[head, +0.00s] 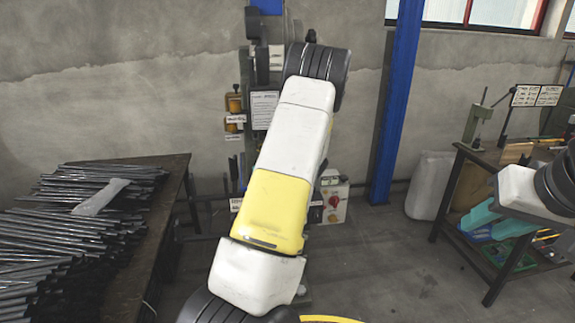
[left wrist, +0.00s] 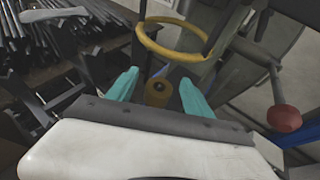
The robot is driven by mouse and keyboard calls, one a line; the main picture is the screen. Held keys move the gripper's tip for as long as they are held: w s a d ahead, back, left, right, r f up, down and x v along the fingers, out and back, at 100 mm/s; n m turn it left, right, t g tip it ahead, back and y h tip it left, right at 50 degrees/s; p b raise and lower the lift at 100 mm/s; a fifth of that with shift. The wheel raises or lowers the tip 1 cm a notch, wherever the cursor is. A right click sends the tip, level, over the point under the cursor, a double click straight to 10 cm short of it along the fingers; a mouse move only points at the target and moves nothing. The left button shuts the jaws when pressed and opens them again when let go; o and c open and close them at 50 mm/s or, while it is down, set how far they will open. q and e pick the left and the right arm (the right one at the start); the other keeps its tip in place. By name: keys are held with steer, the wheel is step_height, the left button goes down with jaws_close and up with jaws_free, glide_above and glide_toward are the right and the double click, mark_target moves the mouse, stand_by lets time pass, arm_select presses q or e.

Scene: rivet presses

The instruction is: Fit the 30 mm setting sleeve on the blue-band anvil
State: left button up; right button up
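My left gripper (left wrist: 158,88) shows in the left wrist view as two teal fingers standing apart. A small brass-coloured cylinder (left wrist: 157,91) with a dark centre shows between them, with gaps on both sides. I cannot tell whether it is the 30 mm sleeve. Two amber pieces, an upper one (head: 234,103) and a lower one (head: 232,125), sit above white labels on the stand by the wall; their sizes are unreadable. My right gripper (head: 484,226) has teal fingers apart, beside the right bench, apparently empty. I see no blue band on any anvil. My left arm covers the head view's middle.
A yellow ring (left wrist: 172,40) and a lever with a red knob (left wrist: 284,118) are close to my left gripper. Dark rods (head: 60,230) fill the left table (head: 150,215). The right bench (head: 465,150) carries a small press (head: 478,120). A blue post (head: 398,100) stands behind.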

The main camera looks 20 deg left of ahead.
arm_select(q)
steer(key=v, duration=0.7)
steer(key=shift+s+d+r, duration=0.15)
steer(key=shift+d, duration=0.2)
steer(key=shift+d, duration=0.1)
steer(key=v, duration=0.8)
steer(key=s+r+n+g+h, duration=0.2)
steer(key=s+n+h, duration=0.1)
steer(key=s+n, duration=0.35)
steer(key=s+r+n+g+h, duration=0.2)
steer(key=s+n, duration=0.3)
steer(key=s, duration=0.3)
steer(key=s+d+r+n+t+h, duration=0.1)
steer(key=s+d+r+n+h, duration=0.3)
steer(key=s+d+n, duration=0.2)
steer(key=s+d+r+n+t+h, duration=0.2)
steer(key=s+d+r+n+h, duration=0.3)
steer(key=s+d, duration=0.3)
steer(key=shift+d+n+t, duration=0.25)
steer(key=shift+n+t, duration=0.05)
steer(key=shift+n, duration=0.05)
